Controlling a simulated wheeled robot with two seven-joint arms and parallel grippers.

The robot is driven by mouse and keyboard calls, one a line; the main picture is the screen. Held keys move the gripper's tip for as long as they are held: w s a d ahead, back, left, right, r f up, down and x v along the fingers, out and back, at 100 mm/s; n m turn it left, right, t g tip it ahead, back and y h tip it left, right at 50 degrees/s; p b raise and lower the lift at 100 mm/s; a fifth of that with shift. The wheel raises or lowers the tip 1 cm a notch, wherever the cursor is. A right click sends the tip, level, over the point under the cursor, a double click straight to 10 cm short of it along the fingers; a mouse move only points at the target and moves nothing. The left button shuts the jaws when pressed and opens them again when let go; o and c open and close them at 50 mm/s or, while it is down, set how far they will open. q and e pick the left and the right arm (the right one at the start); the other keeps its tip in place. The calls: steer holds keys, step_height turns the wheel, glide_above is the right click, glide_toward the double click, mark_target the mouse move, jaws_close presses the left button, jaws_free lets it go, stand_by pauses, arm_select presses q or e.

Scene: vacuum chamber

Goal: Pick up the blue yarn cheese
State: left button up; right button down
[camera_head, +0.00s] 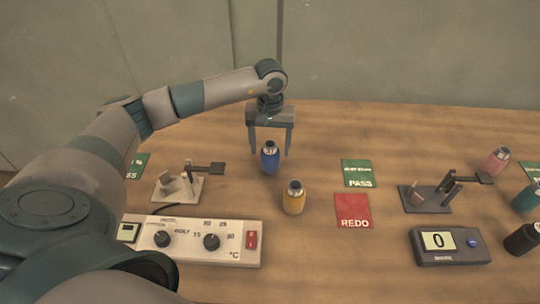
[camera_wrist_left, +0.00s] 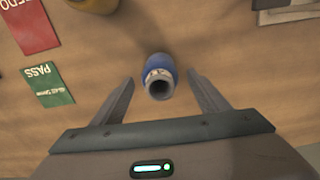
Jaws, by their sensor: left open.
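The blue yarn cheese (camera_head: 269,158) is a small blue cylinder with a silvery neck and an open top. It stands upright on the wooden table. My left gripper (camera_head: 270,152) points down over it with its fingers open, one on each side of it in the head view. In the left wrist view the blue yarn cheese (camera_wrist_left: 160,74) lies between and a little beyond the fingertips of the left gripper (camera_wrist_left: 160,80), with gaps on both sides. My right gripper is not in view.
A yellow cylinder (camera_head: 293,197) stands close, front right of the blue one. A control box (camera_head: 190,240) and a stand (camera_head: 180,187) are at left. Green PASS (camera_head: 359,173) and red REDO (camera_head: 353,210) cards lie right. Pink (camera_head: 496,160), teal and black cylinders stand far right.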

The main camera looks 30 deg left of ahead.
arm_select(q)
steer(key=shift+f, duration=0.25)
steer(key=shift+f+p, duration=0.6)
steer(key=shift+p, duration=0.15)
step_height(320, 180, down, 3)
steer(key=shift+r+p, duration=0.1)
steer(key=shift+p, duration=0.7)
steer(key=shift+f, duration=0.55)
steer(key=c, duration=1.2)
